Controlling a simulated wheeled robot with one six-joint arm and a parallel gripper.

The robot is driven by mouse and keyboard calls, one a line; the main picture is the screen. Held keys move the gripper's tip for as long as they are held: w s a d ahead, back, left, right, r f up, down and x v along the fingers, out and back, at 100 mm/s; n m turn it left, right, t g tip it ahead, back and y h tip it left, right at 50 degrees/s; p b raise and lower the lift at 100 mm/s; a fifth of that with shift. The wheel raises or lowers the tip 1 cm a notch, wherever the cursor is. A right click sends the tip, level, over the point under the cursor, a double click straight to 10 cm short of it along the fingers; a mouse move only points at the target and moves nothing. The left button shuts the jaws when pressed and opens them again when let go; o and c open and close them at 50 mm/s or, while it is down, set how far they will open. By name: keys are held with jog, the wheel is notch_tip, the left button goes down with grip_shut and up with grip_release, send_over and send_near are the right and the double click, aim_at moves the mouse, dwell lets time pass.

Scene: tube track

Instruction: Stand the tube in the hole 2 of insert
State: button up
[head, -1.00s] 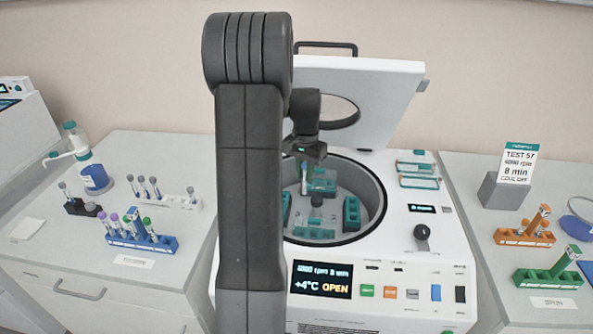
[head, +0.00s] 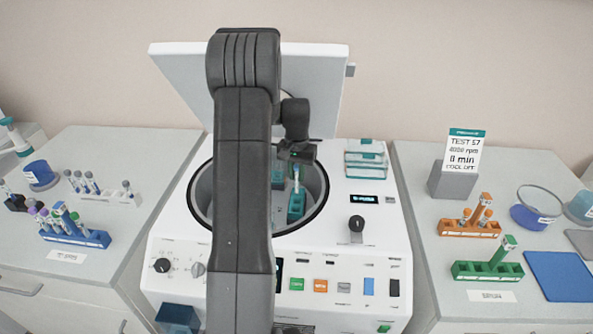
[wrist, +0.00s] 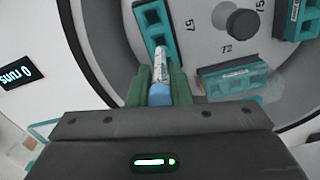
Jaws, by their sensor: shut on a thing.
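My gripper (head: 297,158) is over the open centrifuge bowl, pointing down. In the wrist view its green fingers (wrist: 161,76) are shut on a tube (wrist: 160,62) with a blue cap and a printed label. The tube also shows below the gripper in the head view (head: 296,174). A teal insert (head: 296,207) with holes sits in the bowl under the tube; in the wrist view that insert (wrist: 147,12) lies just beyond the tube's far end. I cannot tell whether the tube's tip is above or inside a hole. No hole number on the insert is readable.
The bowl rim (head: 325,203) surrounds the gripper, and the raised lid (head: 325,85) stands behind it. Another teal insert (wrist: 233,80) lies right of the tube; the rotor hub (wrist: 242,24) is farther right. Blue (head: 92,236), orange (head: 470,228) and green (head: 480,271) racks stand on side benches.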

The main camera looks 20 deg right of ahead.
aim_at(297, 193)
jog(key=shift+f+b, duration=0.3)
jog(key=shift+f, duration=0.7)
jog(key=shift+f+b, duration=0.4)
jog(key=shift+f, duration=0.1)
jog(key=shift+f+b, duration=0.35)
jog(key=shift+f, duration=0.1)
jog(key=shift+f+b, duration=1.2)
jog(key=shift+f, duration=0.6)
jog(key=o, duration=0.8)
